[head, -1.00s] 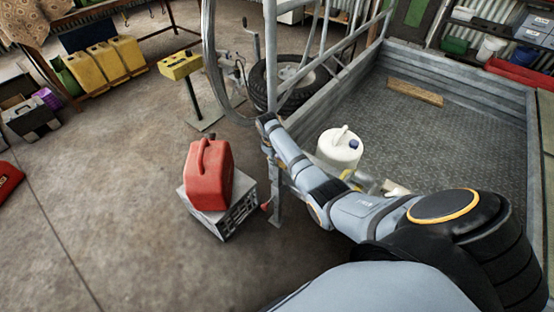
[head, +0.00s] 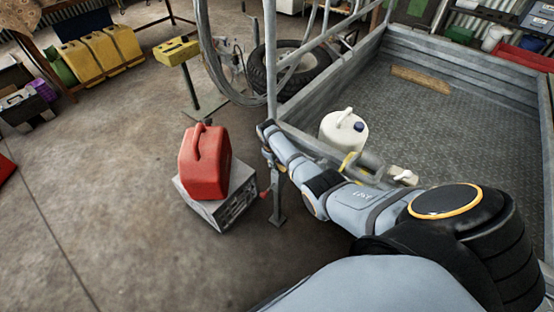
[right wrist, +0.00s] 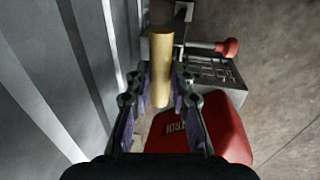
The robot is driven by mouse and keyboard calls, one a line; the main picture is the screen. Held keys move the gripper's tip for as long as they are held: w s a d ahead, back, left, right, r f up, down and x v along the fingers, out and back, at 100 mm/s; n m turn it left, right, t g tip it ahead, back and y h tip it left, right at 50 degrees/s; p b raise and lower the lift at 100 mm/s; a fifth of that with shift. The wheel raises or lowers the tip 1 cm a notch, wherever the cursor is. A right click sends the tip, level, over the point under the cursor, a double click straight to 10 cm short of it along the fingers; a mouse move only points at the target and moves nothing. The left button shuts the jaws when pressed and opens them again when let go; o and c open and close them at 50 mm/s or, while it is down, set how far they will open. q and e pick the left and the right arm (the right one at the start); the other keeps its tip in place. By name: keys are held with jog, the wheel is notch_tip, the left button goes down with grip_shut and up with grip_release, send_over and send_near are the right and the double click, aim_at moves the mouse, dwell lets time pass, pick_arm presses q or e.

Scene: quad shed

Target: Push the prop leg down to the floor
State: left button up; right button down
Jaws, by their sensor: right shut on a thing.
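The prop leg (head: 279,205) is a grey upright post with a flat foot at the trailer's front, right of the red fuel can. I cannot tell whether the foot touches the floor. A red knob (head: 264,194) sticks out to its left; it also shows in the right wrist view (right wrist: 228,47). My right gripper (right wrist: 160,88) is shut on a tan round bar (right wrist: 160,62), which stands between its fingers. In the head view my right wrist hides the leg's upper part and most of the gripper. My left gripper is not in view.
A red fuel can (head: 205,163) stands on a grey crate (head: 232,205) close left of the leg. The grey trailer (head: 440,112) is to the right, with a white jug (head: 341,130) by its front edge. Bare floor lies to the left.

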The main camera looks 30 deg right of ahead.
jog(key=shift+f, duration=0.5)
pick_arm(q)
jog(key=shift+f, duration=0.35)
pick_arm(e)
jog(key=shift+a+r, duration=0.1)
jog(key=shift+s, duration=0.1)
jog(key=c, duration=1.2)
grip_release()
jog(key=shift+o, duration=0.2)
notch_tip(320, 180, up, 12)
jog(key=a, duration=0.2)
jog(key=shift+s, duration=0.3)
jog(key=shift+f, duration=0.25)
